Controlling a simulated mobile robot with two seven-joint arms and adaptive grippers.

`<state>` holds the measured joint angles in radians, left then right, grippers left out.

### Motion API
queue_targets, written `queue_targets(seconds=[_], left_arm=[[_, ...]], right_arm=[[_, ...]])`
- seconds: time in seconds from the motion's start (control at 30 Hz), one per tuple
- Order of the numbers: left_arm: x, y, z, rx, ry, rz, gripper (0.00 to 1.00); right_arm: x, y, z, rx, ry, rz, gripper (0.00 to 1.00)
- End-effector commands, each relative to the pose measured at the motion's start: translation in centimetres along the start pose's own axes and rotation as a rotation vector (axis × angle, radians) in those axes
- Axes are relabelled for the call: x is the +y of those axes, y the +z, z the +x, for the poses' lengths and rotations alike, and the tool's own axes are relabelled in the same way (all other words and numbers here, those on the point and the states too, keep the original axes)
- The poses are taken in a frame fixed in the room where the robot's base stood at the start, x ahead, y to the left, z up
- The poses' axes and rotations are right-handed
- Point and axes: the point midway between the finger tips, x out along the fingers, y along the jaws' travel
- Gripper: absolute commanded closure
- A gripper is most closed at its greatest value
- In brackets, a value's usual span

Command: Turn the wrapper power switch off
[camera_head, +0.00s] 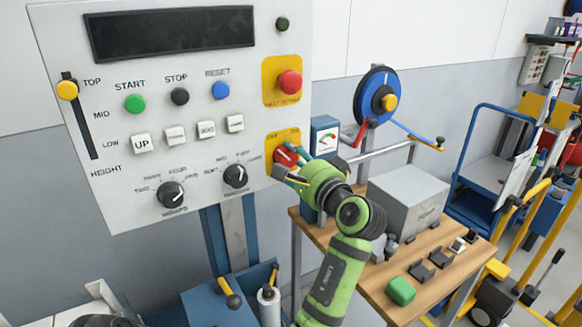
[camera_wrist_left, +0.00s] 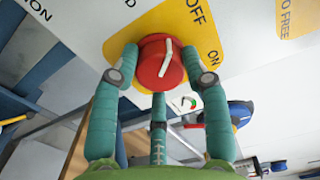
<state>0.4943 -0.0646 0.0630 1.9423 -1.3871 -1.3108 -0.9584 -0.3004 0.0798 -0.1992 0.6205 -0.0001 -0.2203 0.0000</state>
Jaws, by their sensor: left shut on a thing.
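The wrapper power switch is a red rotary knob (camera_head: 285,154) with a white pointer line, on a yellow plate (camera_head: 274,137) at the panel's lower right. In the left wrist view the red knob (camera_wrist_left: 160,62) is large, and the plate reads OFF and ON. The white line lies between the fingers, its upper end nearer OFF than ON; its exact setting I cannot tell. My left gripper (camera_head: 286,164) is shut on the knob, with teal fingers (camera_wrist_left: 160,76) on both sides of it. My right gripper is not in view.
The grey control panel (camera_head: 120,60) holds several buttons, a height slider (camera_head: 67,90), two black dials and a red emergency button (camera_head: 290,82) above the switch. A wooden workbench (camera_head: 450,262) with a grey box (camera_head: 408,196) stands right of the panel, near my left arm.

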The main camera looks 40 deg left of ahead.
Motion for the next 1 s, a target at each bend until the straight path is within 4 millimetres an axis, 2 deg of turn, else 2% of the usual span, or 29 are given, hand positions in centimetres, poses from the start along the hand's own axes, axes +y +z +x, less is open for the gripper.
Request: queue_targets(seconds=[0.3,0.7,0.73,0.77,0.8,1.0], left_arm=[[0.06,-0.21,-0.08,0.006,0.002,-0.069,0.87],[-0.12,-0.2,-0.07,0.007,-0.001,-0.075,0.87],[-0.13,-0.2,-0.07,0.007,-0.002,-0.075,0.46],[-0.13,-0.19,-0.07,0.006,-0.002,-0.075,0.34],[-0.13,-0.17,-0.06,0.006,-0.002,-0.075,0.3],[-0.13,-0.09,-0.03,0.003,-0.002,-0.074,0.3]], right_arm=[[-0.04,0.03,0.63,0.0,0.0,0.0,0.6],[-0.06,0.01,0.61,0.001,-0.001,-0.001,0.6],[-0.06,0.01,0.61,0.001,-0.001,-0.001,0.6],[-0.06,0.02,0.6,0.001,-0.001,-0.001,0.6],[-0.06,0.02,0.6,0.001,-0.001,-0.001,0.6],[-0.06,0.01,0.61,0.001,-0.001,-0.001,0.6]])
